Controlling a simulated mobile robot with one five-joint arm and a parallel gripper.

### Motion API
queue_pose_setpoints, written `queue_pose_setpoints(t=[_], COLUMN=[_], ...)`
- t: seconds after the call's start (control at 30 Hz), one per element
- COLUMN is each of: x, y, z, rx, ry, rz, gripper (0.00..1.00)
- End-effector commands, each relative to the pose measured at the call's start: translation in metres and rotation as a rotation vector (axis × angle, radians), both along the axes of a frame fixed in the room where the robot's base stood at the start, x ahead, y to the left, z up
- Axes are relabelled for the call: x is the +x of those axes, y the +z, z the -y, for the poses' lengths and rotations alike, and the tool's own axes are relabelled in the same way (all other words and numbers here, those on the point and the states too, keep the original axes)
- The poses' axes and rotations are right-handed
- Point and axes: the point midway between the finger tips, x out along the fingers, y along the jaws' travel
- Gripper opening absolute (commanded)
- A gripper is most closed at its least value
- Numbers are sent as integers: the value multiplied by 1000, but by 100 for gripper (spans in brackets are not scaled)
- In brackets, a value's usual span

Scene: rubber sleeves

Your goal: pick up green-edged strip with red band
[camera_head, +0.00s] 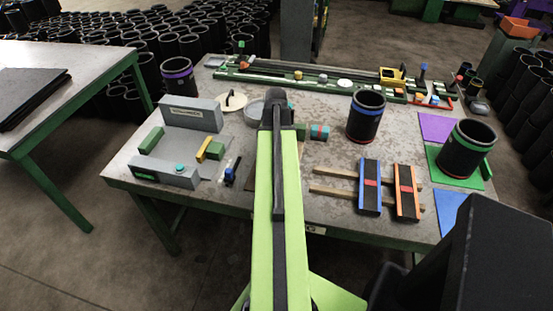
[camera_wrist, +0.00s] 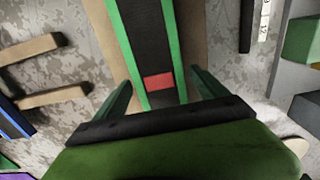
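The green-edged strip (camera_wrist: 147,35) shows in the wrist view as a black strip with bright green edges. Its red band (camera_wrist: 158,81) is near its lower end. My gripper (camera_wrist: 161,78) is open, with one finger on each side of the strip near the red band. I cannot tell how high the fingers are above it, and I see no contact. The strip lies over a brown board (camera_wrist: 191,30). In the head view my arm hides this strip and my gripper's fingers.
Blue-edged (camera_head: 369,188) and orange-edged (camera_head: 406,193) strips lie across wooden rails (camera_head: 338,190) to the right. A blue-rimmed black sleeve (camera_head: 365,120) stands behind them. Grey blocks (camera_head: 191,114) and a grey fixture (camera_head: 165,172) occupy the table's left. Coloured mats (camera_head: 437,126) lie at right.

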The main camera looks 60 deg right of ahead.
Motion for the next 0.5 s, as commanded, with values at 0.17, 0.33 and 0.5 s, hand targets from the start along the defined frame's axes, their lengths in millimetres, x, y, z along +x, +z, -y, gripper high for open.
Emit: queue_pose_setpoints(t=[0.17, 0.33, 0.5], x=[0, 0, 0], y=[0, 0, 0], z=[0, 0, 0], rx=[0, 0, 0], ry=[0, 0, 0], rz=[0, 0, 0], gripper=[58, 35, 21])
